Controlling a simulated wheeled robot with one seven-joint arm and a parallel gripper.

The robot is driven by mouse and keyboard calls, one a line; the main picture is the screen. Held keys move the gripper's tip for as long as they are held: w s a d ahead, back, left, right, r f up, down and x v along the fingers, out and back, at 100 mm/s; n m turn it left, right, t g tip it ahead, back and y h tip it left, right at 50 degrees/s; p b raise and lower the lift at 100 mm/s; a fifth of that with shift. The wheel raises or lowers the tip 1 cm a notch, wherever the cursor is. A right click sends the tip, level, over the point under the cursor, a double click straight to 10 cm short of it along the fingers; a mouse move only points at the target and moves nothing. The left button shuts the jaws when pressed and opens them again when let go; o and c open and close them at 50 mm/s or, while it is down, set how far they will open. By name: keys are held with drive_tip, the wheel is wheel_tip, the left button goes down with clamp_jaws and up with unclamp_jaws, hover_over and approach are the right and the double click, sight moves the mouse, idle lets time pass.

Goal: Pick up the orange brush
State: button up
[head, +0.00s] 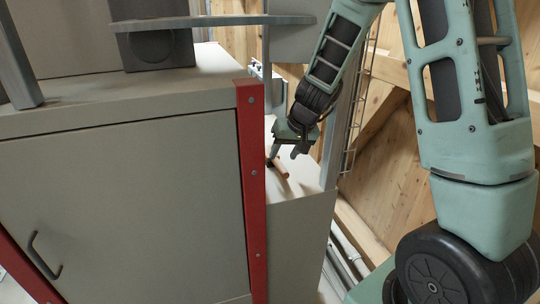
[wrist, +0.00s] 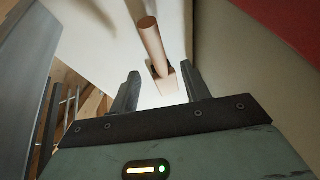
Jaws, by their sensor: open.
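The orange brush (head: 281,168) lies on a pale ledge behind the red-edged cabinet in the head view, partly hidden by my gripper. In the wrist view its round orange-brown handle (wrist: 152,42) points up the picture, and its lower end is between the line of my fingers. My gripper (head: 286,155) is open just above the brush, tilted downward. In the wrist view my gripper (wrist: 160,72) shows its two dark fingers apart, one on each side of the brush's lower end. I cannot tell whether either finger touches it.
The grey cabinet (head: 130,190) with its red corner post (head: 251,180) stands close to the left of my gripper. The ledge (head: 305,175) is narrow between grey panels. A wooden wall (head: 385,150) with a ladder-like rail is at right.

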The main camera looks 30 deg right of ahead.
sight(280, 163)
drive_tip(key=x, duration=0.6)
drive_tip(key=shift+f+b, duration=0.15)
drive_tip(key=shift+b, duration=0.25)
drive_tip(key=shift+s, duration=0.1)
drive_tip(key=shift+c, duration=0.4)
clamp_jaws()
